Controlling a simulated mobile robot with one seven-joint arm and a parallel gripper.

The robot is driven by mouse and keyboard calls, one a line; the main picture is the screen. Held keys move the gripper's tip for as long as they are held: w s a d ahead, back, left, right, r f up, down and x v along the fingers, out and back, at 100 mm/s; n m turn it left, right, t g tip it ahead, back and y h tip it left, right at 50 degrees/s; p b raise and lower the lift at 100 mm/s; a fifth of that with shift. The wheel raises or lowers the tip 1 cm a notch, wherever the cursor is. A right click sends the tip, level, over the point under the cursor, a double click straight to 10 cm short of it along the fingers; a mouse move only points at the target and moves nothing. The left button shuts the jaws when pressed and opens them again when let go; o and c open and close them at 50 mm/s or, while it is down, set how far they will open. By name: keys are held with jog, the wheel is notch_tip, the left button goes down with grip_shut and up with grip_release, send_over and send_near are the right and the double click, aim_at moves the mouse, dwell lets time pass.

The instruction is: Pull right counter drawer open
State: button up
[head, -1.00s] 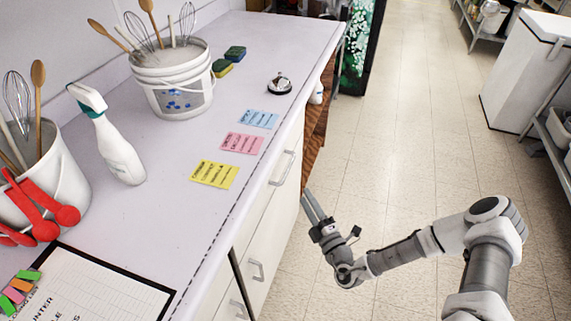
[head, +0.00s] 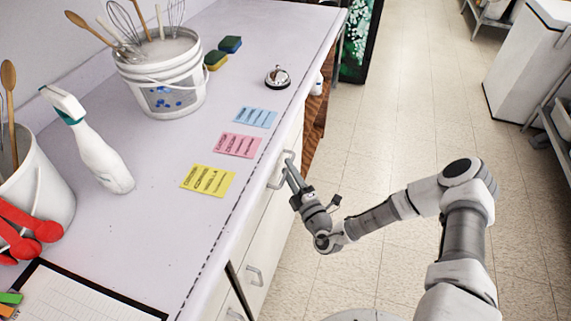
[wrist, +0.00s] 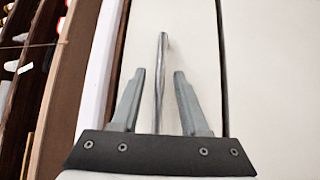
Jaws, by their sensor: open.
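The drawer front (head: 262,215) is in the white cabinet under the counter, with a metal bar handle (head: 277,176) near the top. My gripper (head: 292,172) is at this handle in the head view. In the wrist view, the handle (wrist: 161,75) runs between the two open grey fingers of my gripper (wrist: 158,100), with a gap on each side. The drawer front (wrist: 195,50) looks flush and closed. A second handle (head: 254,276) sits lower on the cabinet. My fingertips partly hide the upper handle in the head view.
The countertop (head: 150,225) holds a bucket of utensils (head: 165,85), a spray bottle (head: 100,150), a bell (head: 277,77), sponges and coloured notes. A wooden shelf (head: 315,110) stands past the cabinet.

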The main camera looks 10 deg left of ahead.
jog(key=shift+w+a, duration=0.35)
jog(key=shift+w, duration=0.1)
grip_shut()
jog(key=shift+r, duration=0.1)
dwell(1.2)
